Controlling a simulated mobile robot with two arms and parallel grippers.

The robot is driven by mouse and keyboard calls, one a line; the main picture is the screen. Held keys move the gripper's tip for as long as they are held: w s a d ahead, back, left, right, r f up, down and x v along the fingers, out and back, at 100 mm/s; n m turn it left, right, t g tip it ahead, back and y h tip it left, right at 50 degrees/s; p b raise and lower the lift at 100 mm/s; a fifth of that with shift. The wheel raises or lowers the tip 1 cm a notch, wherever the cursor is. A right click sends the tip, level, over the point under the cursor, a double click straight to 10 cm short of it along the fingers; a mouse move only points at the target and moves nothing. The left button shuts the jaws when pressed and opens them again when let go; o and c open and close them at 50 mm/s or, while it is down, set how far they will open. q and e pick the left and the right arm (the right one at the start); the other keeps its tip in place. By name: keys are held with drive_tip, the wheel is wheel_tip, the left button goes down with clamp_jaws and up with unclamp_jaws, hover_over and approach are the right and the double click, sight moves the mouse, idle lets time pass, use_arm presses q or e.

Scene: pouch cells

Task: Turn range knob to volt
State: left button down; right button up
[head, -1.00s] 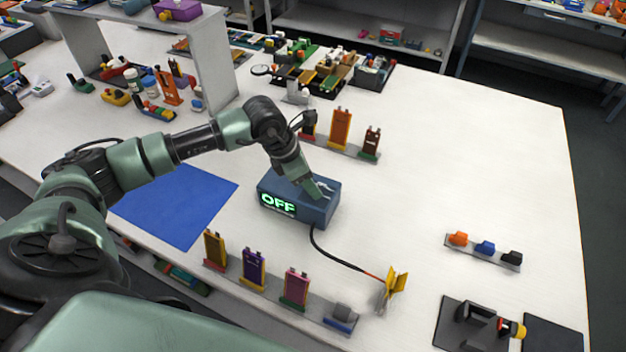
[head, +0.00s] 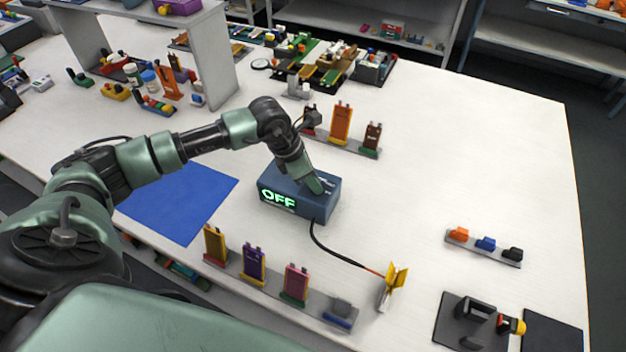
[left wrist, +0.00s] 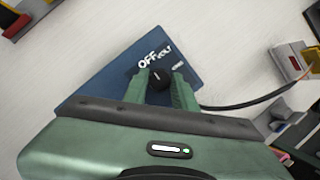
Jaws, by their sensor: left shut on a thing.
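The blue meter box (head: 298,195) stands on the white table, and its front display reads OFF in green. In the left wrist view, its top (left wrist: 110,75) carries the printed words OFF and VOLT and a black range knob (left wrist: 158,80) with a white mark. My left gripper (head: 318,187) points down at the top of the box. In the left wrist view its green fingers (left wrist: 160,88) stand on both sides of the knob and are shut on it. The knob is hidden by the gripper in the head view. My right gripper is not in view.
A black cable runs from the box to a yellow clip (head: 396,278). A rack of coloured pouch cells (head: 254,264) stands in front, another (head: 341,125) behind. A blue mat (head: 180,203) lies left of the box. The table right of the box is mostly clear.

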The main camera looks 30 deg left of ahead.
use_arm(q)
drive_tip(key=m+b, duration=0.2)
drive_tip(key=b, duration=0.1)
drive_tip(key=m+g+h+b, duration=0.1)
drive_tip(key=m+b, duration=0.2)
drive_tip(key=shift+w+f+b, duration=0.15)
drive_tip(key=shift+w+b, duration=0.05)
drive_tip(key=shift+b, duration=0.1)
drive_tip(key=shift+a+r+m+g+h+b, duration=0.15)
drive_tip(key=shift+m+g+b, duration=0.3)
drive_tip(key=shift+m+b, duration=0.4)
drive_tip(key=shift+d+r+m+g+h+b, duration=0.15)
drive_tip(key=shift+m+g+b, duration=0.3)
drive_tip(key=shift+m+b, duration=0.35)
drive_tip(key=shift+a+f, duration=0.1)
drive_tip(key=c, duration=1.1)
unclamp_jaws()
